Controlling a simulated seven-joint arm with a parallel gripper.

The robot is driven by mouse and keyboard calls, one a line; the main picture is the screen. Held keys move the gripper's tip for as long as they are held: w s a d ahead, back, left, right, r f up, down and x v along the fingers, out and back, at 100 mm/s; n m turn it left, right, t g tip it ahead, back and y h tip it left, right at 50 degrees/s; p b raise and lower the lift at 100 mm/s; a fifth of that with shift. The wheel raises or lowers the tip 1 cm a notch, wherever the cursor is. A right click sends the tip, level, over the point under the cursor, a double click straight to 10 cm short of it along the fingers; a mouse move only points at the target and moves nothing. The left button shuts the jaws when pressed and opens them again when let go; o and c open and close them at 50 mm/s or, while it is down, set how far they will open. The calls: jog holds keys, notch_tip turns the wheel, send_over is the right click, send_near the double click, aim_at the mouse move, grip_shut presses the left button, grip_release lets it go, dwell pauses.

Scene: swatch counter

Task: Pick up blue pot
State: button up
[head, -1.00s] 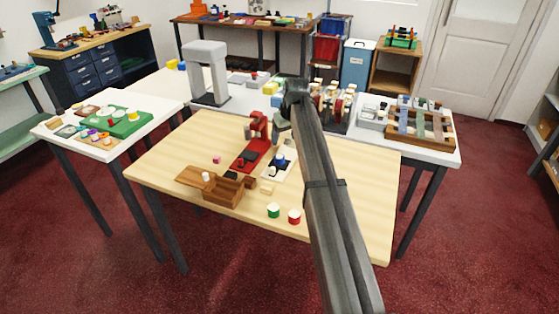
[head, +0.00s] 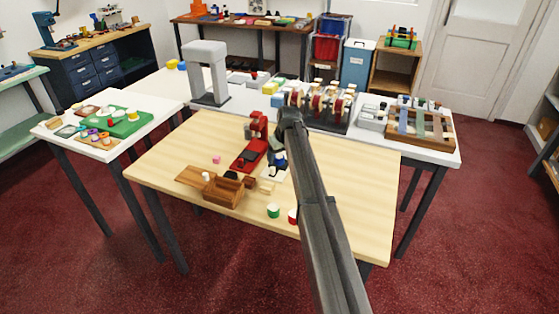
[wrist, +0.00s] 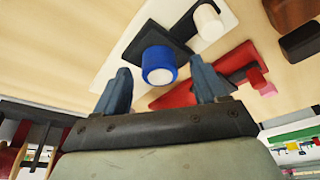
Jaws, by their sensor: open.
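The blue pot (wrist: 158,66), a short blue cylinder with a pale top, stands on a dark block on a white plate (wrist: 122,62) in the wrist view. My gripper (wrist: 160,68) is open and empty, and the pot appears between and just beyond its two fingertips, with a gap on each side. In the head view my arm comes in from the lower right. My gripper (head: 279,150) is over the white plate, and my arm and gripper hide much of the pot there.
A red stand (head: 252,152) is beside the white plate. A wooden box (head: 222,190), a green pot (head: 273,210) and a partly hidden red pot (head: 292,216) are nearer the front. A white cylinder (wrist: 208,22) shares the plate. The wooden table (head: 360,190) is clear at right.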

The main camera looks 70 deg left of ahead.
jog(key=c, duration=1.2)
jog(key=shift+o, duration=0.2)
